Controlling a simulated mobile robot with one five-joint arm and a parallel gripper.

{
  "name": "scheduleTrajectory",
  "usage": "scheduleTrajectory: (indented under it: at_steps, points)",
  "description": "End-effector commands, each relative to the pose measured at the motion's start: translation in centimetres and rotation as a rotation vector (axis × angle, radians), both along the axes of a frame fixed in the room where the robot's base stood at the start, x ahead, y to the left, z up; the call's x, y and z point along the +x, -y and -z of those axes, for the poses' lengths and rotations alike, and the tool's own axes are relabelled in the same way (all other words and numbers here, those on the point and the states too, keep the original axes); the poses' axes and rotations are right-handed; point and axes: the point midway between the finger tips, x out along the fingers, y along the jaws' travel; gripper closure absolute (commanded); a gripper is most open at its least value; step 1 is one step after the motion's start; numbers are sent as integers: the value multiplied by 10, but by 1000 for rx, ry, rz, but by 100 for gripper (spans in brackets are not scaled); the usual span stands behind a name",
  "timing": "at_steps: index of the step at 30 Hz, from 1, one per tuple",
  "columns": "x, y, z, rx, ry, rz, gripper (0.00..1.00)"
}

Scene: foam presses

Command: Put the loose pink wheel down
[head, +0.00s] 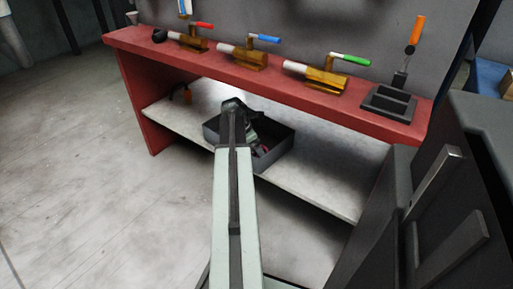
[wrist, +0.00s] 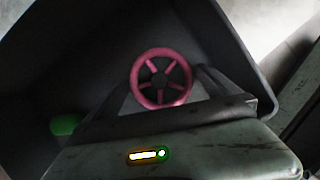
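The pink wheel (wrist: 161,79) is a spoked ring in the middle of the wrist view. My gripper (wrist: 163,82) has one finger at each side of its rim and appears shut on it. Behind the wheel is the dark inside of a grey bin (wrist: 230,45). In the head view, my gripper (head: 259,143) reaches down into this bin (head: 283,152), which stands on the lower shelf. A small bit of pink shows there, mostly hidden by my arm. I cannot tell whether the wheel touches the bin's floor.
A green thing (wrist: 63,124) lies at the bin's left in the wrist view. The pale lower shelf (head: 325,180) is bare right of the bin. Above it, the red bench (head: 225,72) holds brass presses with red, blue and green (head: 356,60) handles, and a dark holder (head: 389,103).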

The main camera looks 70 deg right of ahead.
Motion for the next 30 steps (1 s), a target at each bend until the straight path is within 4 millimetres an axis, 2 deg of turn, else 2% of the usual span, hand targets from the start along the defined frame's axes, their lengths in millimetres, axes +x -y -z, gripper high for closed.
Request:
scheduleTrajectory:
  at_steps: [5,8,18,20,30]
  points:
    - [0,0,-2,0,0,0,0]
    - [1,-1,-9,0,0,-1,0]
    - [16,-17,-66,1,-1,-2,0]
    - [18,-19,-72,0,0,-1,0]
    - [20,-21,-72,-1,0,0,0]
